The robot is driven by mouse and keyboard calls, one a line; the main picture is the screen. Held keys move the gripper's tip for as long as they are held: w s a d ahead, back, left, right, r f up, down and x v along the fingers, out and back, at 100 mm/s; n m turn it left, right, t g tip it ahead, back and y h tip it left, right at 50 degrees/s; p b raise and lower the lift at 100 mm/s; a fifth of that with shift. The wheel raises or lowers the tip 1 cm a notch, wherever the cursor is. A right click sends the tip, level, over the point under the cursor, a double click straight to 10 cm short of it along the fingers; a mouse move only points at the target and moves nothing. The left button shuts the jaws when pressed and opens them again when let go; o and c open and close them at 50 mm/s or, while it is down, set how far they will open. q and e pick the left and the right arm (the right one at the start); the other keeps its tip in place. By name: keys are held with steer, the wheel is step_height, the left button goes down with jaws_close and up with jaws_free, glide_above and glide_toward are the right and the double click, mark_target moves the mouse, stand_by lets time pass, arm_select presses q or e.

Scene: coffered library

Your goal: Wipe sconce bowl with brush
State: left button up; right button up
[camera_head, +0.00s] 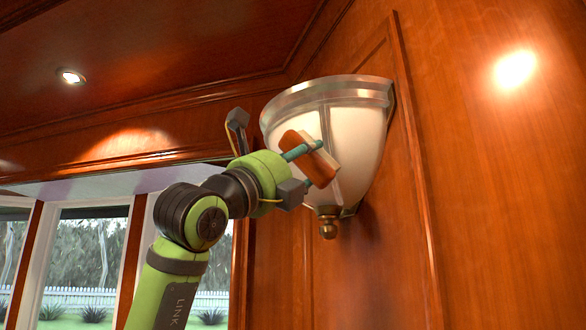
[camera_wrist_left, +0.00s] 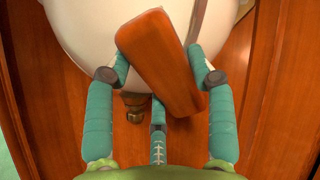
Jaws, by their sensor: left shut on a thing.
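The sconce bowl (camera_head: 352,150) is white glass with a metal rim and a small finial below, fixed to the wood wall; it fills the upper part of the left wrist view (camera_wrist_left: 84,38). The brush (camera_head: 308,160) has an orange-brown wooden back and is held tilted in front of the bowl. My left gripper (camera_head: 312,152) is shut on the brush; its teal fingers sit on either side of the wooden block (camera_wrist_left: 160,60) in the left wrist view. My right gripper is out of view.
The wood-panelled wall (camera_head: 490,180) stands close behind and right of the sconce. Wood ceiling beams (camera_head: 130,110) run above left. Windows (camera_head: 82,255) are at the lower left. The space below the sconce looks clear.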

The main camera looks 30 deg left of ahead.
arm_select(q)
steer(key=shift+w+a+p, duration=0.75)
steer(key=shift+a+p, duration=0.2)
steer(key=shift+a, duration=2.45)
steer(key=d+b, duration=0.1)
steer(key=d, duration=0.1)
steer(key=s+d+b, duration=0.1)
steer(key=d, duration=0.2)
steer(key=shift+s+d+b, duration=0.2)
steer(key=shift+d+b, duration=0.05)
steer(key=shift+b, duration=0.05)
steer(key=shift+s+d, duration=0.1)
steer(key=shift+d, duration=0.3)
steer(key=shift+d+r, duration=0.2)
steer(key=shift+d, duration=0.05)
steer(key=shift+s+a+y, duration=0.1)
steer(key=shift+a+y, duration=0.05)
steer(key=shift+y, duration=0.15)
steer(key=w+a+p, duration=0.1)
steer(key=a, duration=0.5)
steer(key=shift+w+a, duration=0.25)
steer(key=shift+w, duration=0.15)
